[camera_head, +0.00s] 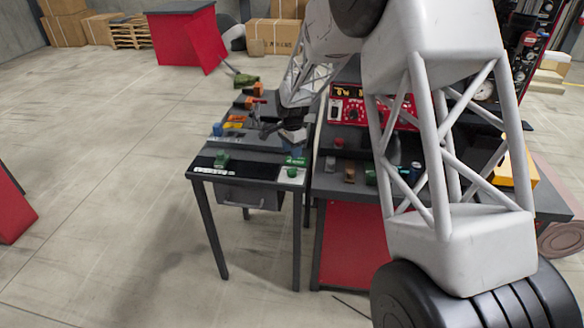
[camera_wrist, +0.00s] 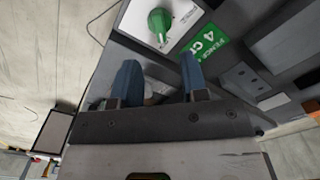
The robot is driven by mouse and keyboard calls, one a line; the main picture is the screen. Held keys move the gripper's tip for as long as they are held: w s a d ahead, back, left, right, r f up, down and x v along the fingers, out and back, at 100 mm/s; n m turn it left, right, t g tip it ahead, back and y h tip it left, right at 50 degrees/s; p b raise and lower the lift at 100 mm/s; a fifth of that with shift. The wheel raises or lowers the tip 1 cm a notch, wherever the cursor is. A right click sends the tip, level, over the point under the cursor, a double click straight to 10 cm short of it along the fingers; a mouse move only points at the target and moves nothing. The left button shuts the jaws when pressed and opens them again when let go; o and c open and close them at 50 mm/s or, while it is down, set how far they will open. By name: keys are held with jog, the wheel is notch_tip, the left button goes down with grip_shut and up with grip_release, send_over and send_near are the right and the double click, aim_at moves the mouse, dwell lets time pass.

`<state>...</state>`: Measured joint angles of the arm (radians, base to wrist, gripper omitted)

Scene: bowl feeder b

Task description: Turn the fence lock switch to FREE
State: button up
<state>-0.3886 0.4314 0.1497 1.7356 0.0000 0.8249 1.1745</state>
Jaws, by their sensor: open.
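In the head view the knob (camera_head: 292,172) sits at the near right corner of the dark table. My gripper (camera_wrist: 160,80) is open, its two blue fingers apart with nothing held between them. The knob lies beyond the fingertips, apart from them. In the head view my gripper (camera_head: 295,150) is just behind the switch, partly hidden by my wrist. Which setting the knob points to cannot be told.
Another green part (camera_head: 221,159) stands at the table's near left. Orange and blue parts (camera_head: 234,122) lie farther back. A red control panel (camera_head: 348,108) and a bench with several knobs stand close on the right. Open floor lies left of the table.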

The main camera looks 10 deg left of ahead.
aim_at(292, 169)
jog(key=shift+f, duration=0.1)
jog(key=shift+f, duration=3.8)
grip_shut()
